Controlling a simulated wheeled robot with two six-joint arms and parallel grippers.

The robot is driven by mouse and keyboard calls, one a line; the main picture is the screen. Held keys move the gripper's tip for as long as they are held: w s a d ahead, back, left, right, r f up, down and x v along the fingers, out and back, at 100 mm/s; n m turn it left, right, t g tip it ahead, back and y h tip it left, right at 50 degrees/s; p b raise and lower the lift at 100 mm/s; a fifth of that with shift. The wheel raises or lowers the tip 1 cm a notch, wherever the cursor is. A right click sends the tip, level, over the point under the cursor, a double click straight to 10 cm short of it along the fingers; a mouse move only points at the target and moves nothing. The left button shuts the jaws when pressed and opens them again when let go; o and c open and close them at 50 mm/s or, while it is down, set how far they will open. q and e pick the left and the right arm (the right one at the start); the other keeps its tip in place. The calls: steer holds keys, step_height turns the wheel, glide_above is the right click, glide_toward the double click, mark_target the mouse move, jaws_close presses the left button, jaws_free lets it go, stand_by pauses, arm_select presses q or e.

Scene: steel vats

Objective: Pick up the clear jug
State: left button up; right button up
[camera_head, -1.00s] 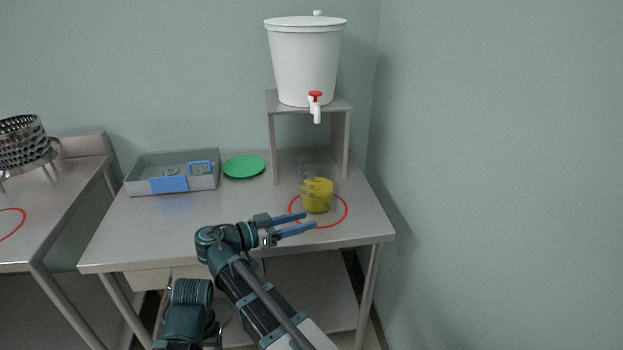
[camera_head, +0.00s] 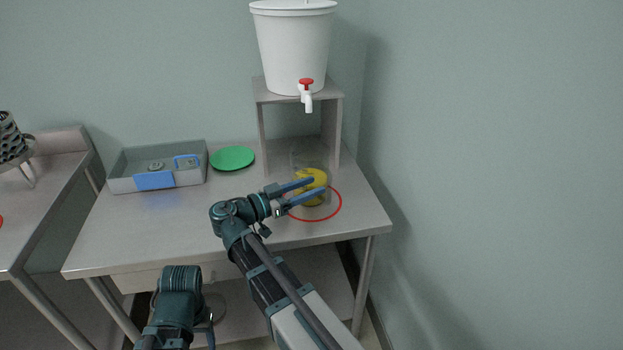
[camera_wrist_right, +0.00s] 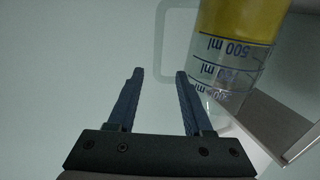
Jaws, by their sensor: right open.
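The clear jug (camera_head: 314,177) holds yellow liquid and stands upright inside the red ring (camera_head: 340,205) on the steel table. My right gripper (camera_head: 319,186) is open, and its blue fingers overlap the jug in the head view. In the right wrist view the jug (camera_wrist_right: 236,45) appears inverted at upper right, with its clear handle (camera_wrist_right: 161,38) ahead of the open fingers (camera_wrist_right: 159,74). No jug part is clearly clasped; whether the fingers straddle the handle is unclear.
A white dispenser (camera_head: 293,50) with a red tap stands on a steel stand (camera_head: 262,130) behind the jug. A grey tray (camera_head: 128,183) and a green disc (camera_head: 232,158) lie left. The table's left front is clear. A wall rises to the right.

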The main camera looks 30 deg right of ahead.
mark_target(330, 180)
steer(key=shift+d, duration=0.45)
steer(key=shift+d, duration=0.1)
steer(key=d, duration=0.5)
steer(key=shift+r, duration=0.15)
steer(key=shift+c, duration=0.3)
jaws_close()
stand_by(0.8)
